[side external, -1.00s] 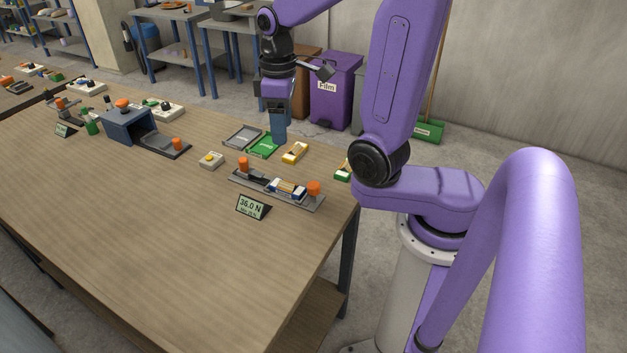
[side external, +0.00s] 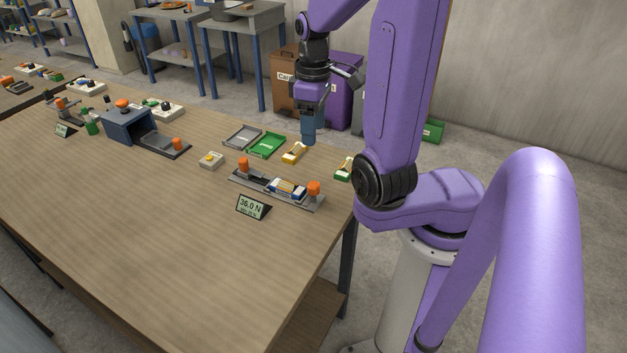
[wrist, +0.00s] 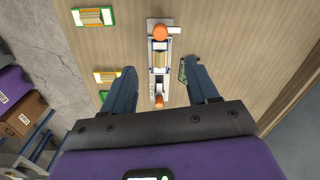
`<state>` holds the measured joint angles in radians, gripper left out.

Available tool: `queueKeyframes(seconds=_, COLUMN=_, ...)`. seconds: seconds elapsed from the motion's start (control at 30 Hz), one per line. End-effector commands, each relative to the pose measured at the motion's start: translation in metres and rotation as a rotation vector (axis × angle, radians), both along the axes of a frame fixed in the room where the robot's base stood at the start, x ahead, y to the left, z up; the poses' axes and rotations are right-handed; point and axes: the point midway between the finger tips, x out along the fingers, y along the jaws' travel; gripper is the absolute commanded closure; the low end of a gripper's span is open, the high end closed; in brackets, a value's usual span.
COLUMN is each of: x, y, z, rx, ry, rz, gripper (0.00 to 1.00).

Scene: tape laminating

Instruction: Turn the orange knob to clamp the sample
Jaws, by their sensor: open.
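A grey rail fixture (side external: 262,188) lies on the bench with an orange knob at each end. The right knob (side external: 314,187) shows at the top of the wrist view (wrist: 160,32). The left knob (side external: 243,163) shows lower in the wrist view (wrist: 159,101). A white, blue and yellow sample (side external: 288,188) lies on the rail between them; it also shows in the wrist view (wrist: 160,62). My gripper (side external: 309,140) is above the bench, behind the rail and touching no knob. In the wrist view my fingers (wrist: 158,68) are wide apart and empty, one either side of the rail.
A display reading 36.0 N (side external: 252,207) stands in front of the rail. A yellow block (side external: 294,153), a green tray (side external: 266,145) and a grey tray (side external: 242,136) lie behind it. A yellow-buttoned box (side external: 211,160) is left. The front of the bench is clear.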

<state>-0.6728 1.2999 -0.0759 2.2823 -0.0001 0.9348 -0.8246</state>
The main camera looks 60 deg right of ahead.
Motion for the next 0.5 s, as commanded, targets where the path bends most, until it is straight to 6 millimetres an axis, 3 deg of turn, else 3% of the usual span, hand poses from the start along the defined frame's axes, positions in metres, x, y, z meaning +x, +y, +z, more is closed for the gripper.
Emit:
queueKeyframes(seconds=0.2, x=-0.002, y=0.001, z=-0.040, rx=0.005, ry=0.007, rz=0.000, gripper=0.41)
queueKeyframes(seconds=0.5, x=-0.001, y=0.001, z=-0.084, rx=0.004, ry=0.005, rz=-0.001, gripper=0.41)
